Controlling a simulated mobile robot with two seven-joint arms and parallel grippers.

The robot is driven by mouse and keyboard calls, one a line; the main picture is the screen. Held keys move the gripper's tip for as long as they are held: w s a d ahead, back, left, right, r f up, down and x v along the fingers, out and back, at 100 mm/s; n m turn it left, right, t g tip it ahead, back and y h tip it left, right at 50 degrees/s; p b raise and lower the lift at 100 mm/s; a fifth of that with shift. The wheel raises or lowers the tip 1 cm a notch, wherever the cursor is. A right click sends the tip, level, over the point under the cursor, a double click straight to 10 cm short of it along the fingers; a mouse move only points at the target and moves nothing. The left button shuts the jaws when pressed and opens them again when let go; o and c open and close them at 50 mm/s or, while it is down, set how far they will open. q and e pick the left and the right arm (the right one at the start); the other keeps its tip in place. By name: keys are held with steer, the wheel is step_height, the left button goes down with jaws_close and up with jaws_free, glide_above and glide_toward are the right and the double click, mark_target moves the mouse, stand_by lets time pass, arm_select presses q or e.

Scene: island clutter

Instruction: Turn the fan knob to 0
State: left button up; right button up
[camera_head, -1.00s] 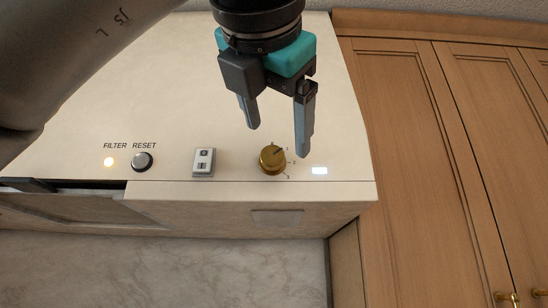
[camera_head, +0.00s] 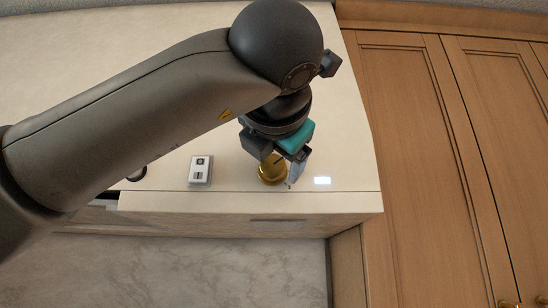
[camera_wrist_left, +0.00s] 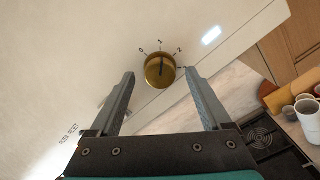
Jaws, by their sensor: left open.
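The fan knob (camera_head: 272,174) is a round brass dial on the sloped cream hood front. It also shows in the left wrist view (camera_wrist_left: 159,74), with the marks 0, 1 and 2 around it. Its dark pointer line points at the 1. My left gripper (camera_head: 281,169) is open, with its fingers on either side of the knob. In the left wrist view the gripper (camera_wrist_left: 161,76) has a gap between each fingertip and the knob. The head view partly hides the knob behind the gripper. My right gripper is not in view.
A small light switch (camera_head: 200,170) sits left of the knob, and a lit white panel (camera_head: 322,181) sits right of it. The reset button is mostly hidden by my arm. Wooden cabinets (camera_head: 415,150) stand at the right. Cups (camera_wrist_left: 305,108) and a dark cooktop (camera_wrist_left: 262,140) show below.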

arm_select(q)
steer(key=shift+w, duration=0.9)
steer(key=shift+c, duration=0.2)
jaws_close()
